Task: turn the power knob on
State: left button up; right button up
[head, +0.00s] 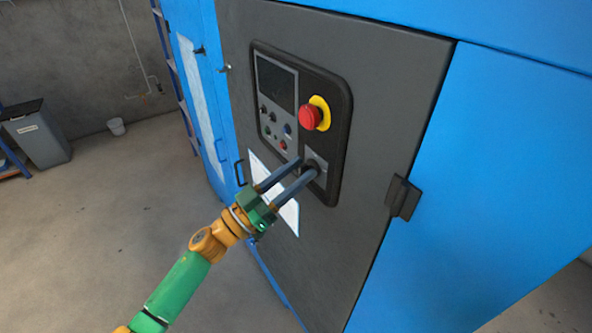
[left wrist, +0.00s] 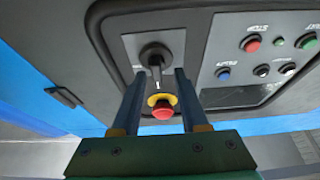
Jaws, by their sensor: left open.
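The power knob (left wrist: 155,57) is a black rotary handle on a light grey square plate, low on the cabinet's control panel. In the left wrist view its grip points down the picture, roughly in line with the fingers. In the head view the knob's plate (head: 320,164) shows, but the fingertips partly hide the knob. My left gripper (head: 306,166) is open at the knob, with one finger on each side of its grip. The fingers also show in the left wrist view (left wrist: 159,75). I cannot tell whether they touch it. My right gripper is not in view.
A red emergency stop (head: 311,117) on a yellow collar sits just above the knob. Small buttons (head: 275,128) and a dark screen (head: 277,83) lie to the left. A black door latch (head: 402,197) sticks out at the right.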

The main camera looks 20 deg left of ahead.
pick_arm(q)
jog(key=shift+s+d+r, duration=0.1)
jog(key=shift+s, duration=0.05)
jog(key=c, duration=0.7)
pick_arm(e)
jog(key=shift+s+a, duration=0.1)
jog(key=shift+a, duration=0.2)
